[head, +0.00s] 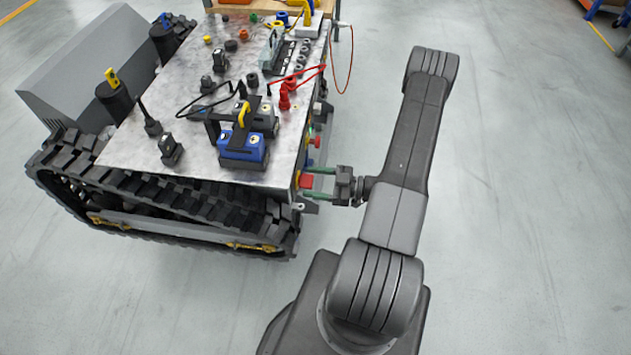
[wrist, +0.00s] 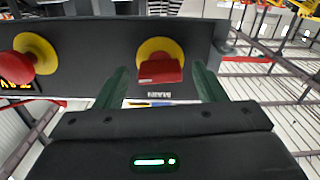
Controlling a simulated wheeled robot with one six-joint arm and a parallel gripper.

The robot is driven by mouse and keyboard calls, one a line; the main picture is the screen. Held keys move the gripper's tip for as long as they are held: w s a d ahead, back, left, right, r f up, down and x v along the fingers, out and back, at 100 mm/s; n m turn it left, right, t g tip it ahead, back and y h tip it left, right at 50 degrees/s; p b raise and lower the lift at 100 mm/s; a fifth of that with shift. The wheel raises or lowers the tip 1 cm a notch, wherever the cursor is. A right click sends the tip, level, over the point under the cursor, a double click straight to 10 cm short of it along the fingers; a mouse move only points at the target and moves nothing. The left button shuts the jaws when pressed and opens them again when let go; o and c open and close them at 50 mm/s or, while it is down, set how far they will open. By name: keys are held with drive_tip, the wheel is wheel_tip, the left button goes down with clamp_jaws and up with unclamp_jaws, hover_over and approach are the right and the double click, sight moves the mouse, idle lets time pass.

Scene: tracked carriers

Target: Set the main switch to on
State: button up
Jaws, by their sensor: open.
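The main switch (wrist: 160,70) is a red handle on a round yellow plate, on the dark side panel of the tracked carrier. In the wrist view its handle lies roughly crosswise, with a small label below it. In the head view its red handle (head: 306,181) shows at the carrier's near right corner. My gripper (head: 322,182) is open. Its green fingers (wrist: 160,76) stand to either side of the handle in the wrist view, apart from each other with nothing held. Whether the fingertips reach the handle's depth is hard to tell.
A red mushroom button (wrist: 24,66) on a yellow disc is left of the switch in the wrist view. The carrier's top plate (head: 125,150) holds blue and black battery blocks (head: 243,147), cables and small parts.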

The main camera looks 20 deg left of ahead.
drive_tip(key=c, duration=1)
drive_tip(key=shift+m+b, duration=0.65)
drive_tip(key=shift+m, duration=0.05)
drive_tip(key=o, duration=1)
